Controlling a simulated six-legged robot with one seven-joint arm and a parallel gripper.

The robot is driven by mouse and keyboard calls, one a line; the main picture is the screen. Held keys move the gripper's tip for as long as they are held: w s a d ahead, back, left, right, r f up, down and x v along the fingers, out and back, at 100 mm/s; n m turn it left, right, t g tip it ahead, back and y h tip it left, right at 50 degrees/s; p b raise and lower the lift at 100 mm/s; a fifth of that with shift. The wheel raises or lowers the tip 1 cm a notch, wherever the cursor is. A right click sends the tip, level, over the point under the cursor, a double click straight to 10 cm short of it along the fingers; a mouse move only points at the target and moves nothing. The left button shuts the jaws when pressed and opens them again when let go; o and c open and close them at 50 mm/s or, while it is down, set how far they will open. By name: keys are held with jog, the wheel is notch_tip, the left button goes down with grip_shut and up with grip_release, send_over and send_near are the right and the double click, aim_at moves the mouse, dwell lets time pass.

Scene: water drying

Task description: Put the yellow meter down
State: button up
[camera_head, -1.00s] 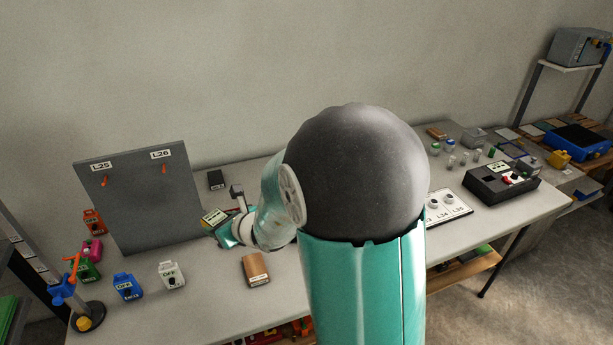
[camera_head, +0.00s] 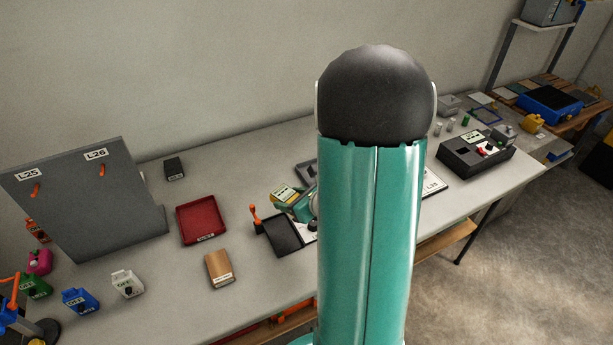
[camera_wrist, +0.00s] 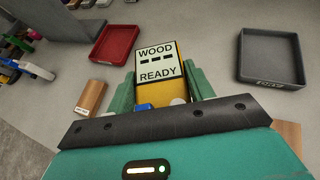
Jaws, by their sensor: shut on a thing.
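The yellow meter (camera_wrist: 158,88) has a pale label reading "WOOD READY". It is held between the green fingers of my gripper (camera_wrist: 160,98) in the wrist view. In the head view the meter (camera_head: 286,193) shows at the end of my arm, over the middle of the table, beside my large teal arm link. My gripper (camera_head: 297,204) is shut on it and partly hidden by that link. The height of the meter above the table cannot be told.
A red tray (camera_head: 202,220) and a wooden block (camera_head: 219,269) lie left of the meter. A dark grey tray (camera_wrist: 271,58) is at its right in the wrist view. A black pad with an orange handle (camera_head: 282,236) is close by. A grey upright board (camera_head: 85,200) stands at left.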

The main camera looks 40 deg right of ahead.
jog(key=shift+s+d, duration=0.1)
jog(key=shift+s, duration=0.3)
jog(key=w+d+f, duration=0.2)
jog(key=w+f, duration=0.1)
jog(key=w+d+f, duration=0.3)
jog(key=w, duration=0.1)
jog(key=w+d+f, duration=0.2)
jog(key=w+f, duration=0.1)
jog(key=w, duration=0.1)
jog(key=shift+w+d+f, duration=0.15)
jog(key=shift+d+f, duration=0.05)
jog(key=shift+d, duration=0.05)
jog(key=shift+w+f, duration=0.15)
jog(key=shift+f, duration=0.1)
jog(key=shift+d+f, duration=0.1)
jog(key=shift+f, duration=1.45)
jog(key=shift+f, duration=0.15)
jog(key=o, duration=1.2)
